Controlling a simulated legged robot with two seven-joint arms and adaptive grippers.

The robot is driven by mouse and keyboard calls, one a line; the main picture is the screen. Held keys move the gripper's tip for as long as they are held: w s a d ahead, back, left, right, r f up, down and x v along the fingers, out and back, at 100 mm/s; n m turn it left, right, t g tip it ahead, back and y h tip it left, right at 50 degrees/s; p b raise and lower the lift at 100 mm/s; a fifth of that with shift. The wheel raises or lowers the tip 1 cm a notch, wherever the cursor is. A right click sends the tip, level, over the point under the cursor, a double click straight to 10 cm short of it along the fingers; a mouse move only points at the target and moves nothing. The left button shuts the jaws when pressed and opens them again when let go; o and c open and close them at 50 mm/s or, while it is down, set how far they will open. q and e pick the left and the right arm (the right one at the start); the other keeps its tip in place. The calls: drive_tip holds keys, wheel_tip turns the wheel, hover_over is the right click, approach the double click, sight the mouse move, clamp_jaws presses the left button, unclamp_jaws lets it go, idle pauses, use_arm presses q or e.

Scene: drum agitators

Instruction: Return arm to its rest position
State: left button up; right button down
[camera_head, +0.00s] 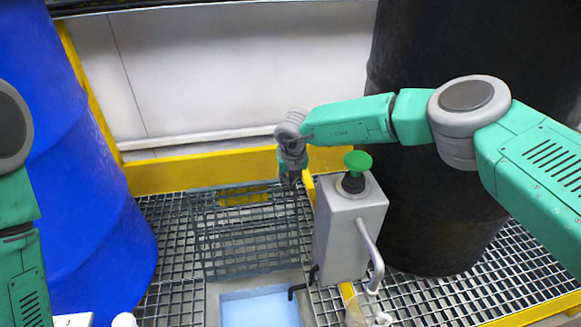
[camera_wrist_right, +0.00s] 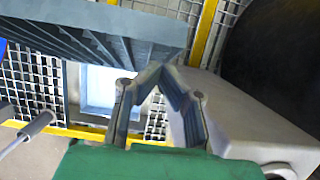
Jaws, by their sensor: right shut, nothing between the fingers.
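My right arm (camera_head: 350,120) is green and grey and reaches in from the right, over the grey box. My right gripper (camera_head: 288,180) hangs down by the upper left of that box, above the right end of the wire rack. In the right wrist view the gripper (camera_wrist_right: 163,70) has its fingertips together with nothing between them. My left arm (camera_head: 18,220) shows only in part at the left edge; its gripper is out of view.
A grey box (camera_head: 335,235) with a green knob (camera_head: 358,161) stands below my right forearm. The wire rack (camera_head: 245,235) is beside it, behind a basin (camera_head: 260,308). A blue drum (camera_head: 95,200) stands left, a black drum (camera_head: 430,220) right.

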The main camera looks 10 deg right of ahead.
drive_tip(key=v, duration=0.9)
drive_tip(key=s+d+f+n+t+h+p, duration=0.1)
drive_tip(key=s+d+f+n+p, duration=0.15)
drive_tip(key=s+f+n, duration=0.5)
drive_tip(key=s+d+f+n+t+p, duration=0.15)
drive_tip(key=s+n+p, duration=0.25)
drive_tip(key=s+n, duration=0.7)
drive_tip(key=s+d+n+g+p, duration=0.1)
drive_tip(key=s+d+n, duration=0.3)
drive_tip(key=s, duration=0.5)
drive_tip(key=s+d+r+n+g+p, duration=0.1)
drive_tip(key=s+d+n, duration=0.3)
drive_tip(key=s+n, duration=0.4)
drive_tip(key=s+d+r+n+g+y+p, duration=0.1)
drive_tip(key=s+d+n+g+p, duration=0.1)
drive_tip(key=s+n, duration=0.4)
drive_tip(key=s+d+g, duration=0.1)
drive_tip(key=s, duration=0.2)
drive_tip(key=shift+s+d, duration=0.3)
drive_tip(key=shift+d, duration=0.1)
drive_tip(key=shift+w+r, duration=0.1)
